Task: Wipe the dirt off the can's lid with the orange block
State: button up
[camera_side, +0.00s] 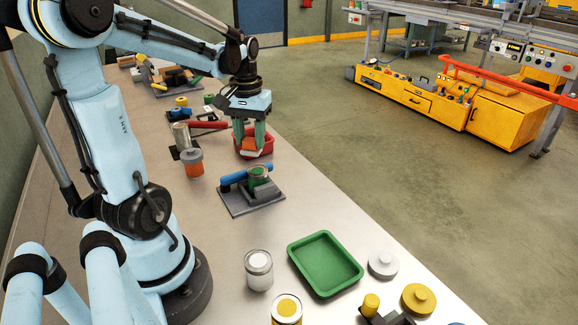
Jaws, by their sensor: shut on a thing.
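My gripper (250,140) has its green fingers pointing down at a small red container (266,147) on the bench. It is shut on a small orange piece (249,144), which looks like the orange block and is mostly hidden between the fingers. A silver can with a whitish lid (258,263) stands upright at the front, well apart from my gripper. A can with a yellow lid (286,308) stands nearer the camera. I cannot tell which lid carries the dirt.
A blue cylinder (246,174) lies on the grey fixture plate (238,204) in front of my gripper. An orange jar with a grey lid (192,163) stands to the left. A green tray (325,263) and round lidded pieces (383,264) lie at the right front.

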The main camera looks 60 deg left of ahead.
jog(key=shift+r, duration=2.65)
